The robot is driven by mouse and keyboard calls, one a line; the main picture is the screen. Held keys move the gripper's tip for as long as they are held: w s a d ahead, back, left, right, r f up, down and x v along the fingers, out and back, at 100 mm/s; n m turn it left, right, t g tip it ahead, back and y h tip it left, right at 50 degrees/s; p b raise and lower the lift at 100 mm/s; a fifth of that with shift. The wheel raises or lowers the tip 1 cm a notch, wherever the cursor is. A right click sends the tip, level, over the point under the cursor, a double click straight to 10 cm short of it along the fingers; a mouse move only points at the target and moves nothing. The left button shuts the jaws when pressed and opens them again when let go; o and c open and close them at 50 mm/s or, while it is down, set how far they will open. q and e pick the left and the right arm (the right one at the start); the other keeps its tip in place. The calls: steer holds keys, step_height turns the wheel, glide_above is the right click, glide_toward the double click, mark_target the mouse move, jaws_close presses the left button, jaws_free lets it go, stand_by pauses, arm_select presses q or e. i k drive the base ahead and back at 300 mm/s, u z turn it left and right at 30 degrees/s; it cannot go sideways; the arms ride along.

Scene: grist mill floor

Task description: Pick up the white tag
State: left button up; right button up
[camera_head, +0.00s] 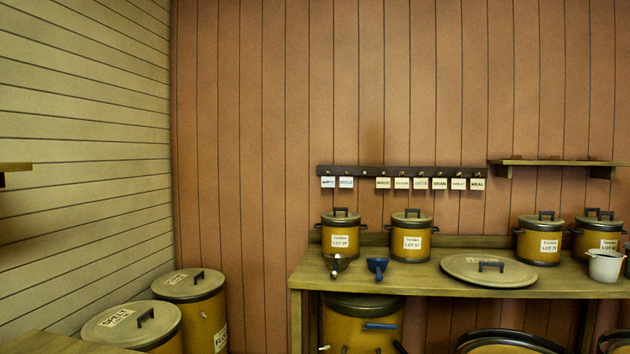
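Several small tags hang in a row from a dark peg rail (400,171) on the back wall, above the bench. The two leftmost, a white tag (328,182) and a second white tag (346,182), look bluish white, with lettering too small to read. After a gap come cream-white tags, including a lettered tag (383,183), a tag reading something like BRAN (439,183) and a tag reading MEAL (477,184) at the right end. I cannot tell which one is the task's tag. Neither of my grippers is in view.
A wooden bench (440,279) stands below the rail. It bears lidded canisters such as this one (411,243), a metal scoop (336,264), a blue scoop (377,266), a large lid (488,270) and a white pail (605,266). Lidded bins (203,315) stand at left.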

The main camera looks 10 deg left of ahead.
mark_target(326, 182)
steer(key=u, duration=0.55)
steer(key=i, duration=2.5)
steer(key=z, duration=1.1)
